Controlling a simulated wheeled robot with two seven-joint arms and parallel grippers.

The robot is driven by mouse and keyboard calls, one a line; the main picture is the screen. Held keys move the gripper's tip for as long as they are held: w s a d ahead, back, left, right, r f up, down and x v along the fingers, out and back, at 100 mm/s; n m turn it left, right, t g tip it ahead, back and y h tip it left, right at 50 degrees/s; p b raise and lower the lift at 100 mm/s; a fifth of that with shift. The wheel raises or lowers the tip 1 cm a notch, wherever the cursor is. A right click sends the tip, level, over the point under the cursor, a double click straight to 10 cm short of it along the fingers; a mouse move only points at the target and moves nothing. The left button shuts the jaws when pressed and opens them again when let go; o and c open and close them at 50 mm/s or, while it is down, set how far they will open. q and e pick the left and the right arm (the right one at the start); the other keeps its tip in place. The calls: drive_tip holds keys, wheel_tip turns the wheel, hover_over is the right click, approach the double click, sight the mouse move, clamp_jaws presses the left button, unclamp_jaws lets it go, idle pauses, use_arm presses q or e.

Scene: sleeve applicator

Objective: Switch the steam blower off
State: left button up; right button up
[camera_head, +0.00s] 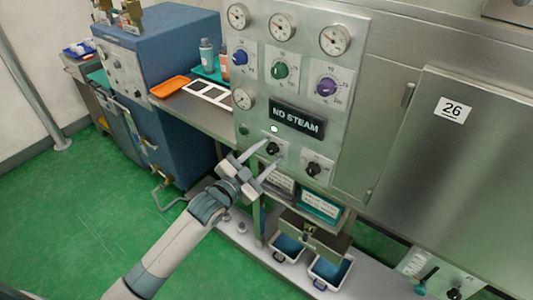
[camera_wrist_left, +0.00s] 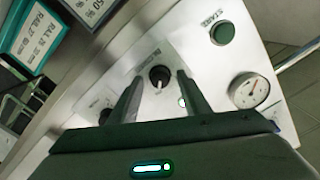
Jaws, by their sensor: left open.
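A black knob (camera_head: 272,148) with a small label sits low on the steel control panel (camera_head: 252,118), below a small lit lamp (camera_head: 274,128). In the left wrist view the knob (camera_wrist_left: 159,73) shows a white pointer mark; its label is too blurred to read surely. My left gripper (camera_head: 269,155) is open in front of the panel, with its fingers pointing at this knob. In the left wrist view its fingertips (camera_wrist_left: 159,82) appear on either side of the knob; contact cannot be told. The right gripper is not in view.
A second black knob (camera_head: 313,169) is to the right. A green START button (camera_wrist_left: 222,32) and a gauge (camera_wrist_left: 249,90) are near the fingers. A NO STEAM sign (camera_head: 298,118), coloured knobs and gauges are above. Blue-lined bins (camera_head: 328,270) stand below.

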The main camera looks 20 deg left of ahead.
use_arm(q)
drive_tip(key=c, duration=1)
drive_tip(key=shift+c, duration=0.2)
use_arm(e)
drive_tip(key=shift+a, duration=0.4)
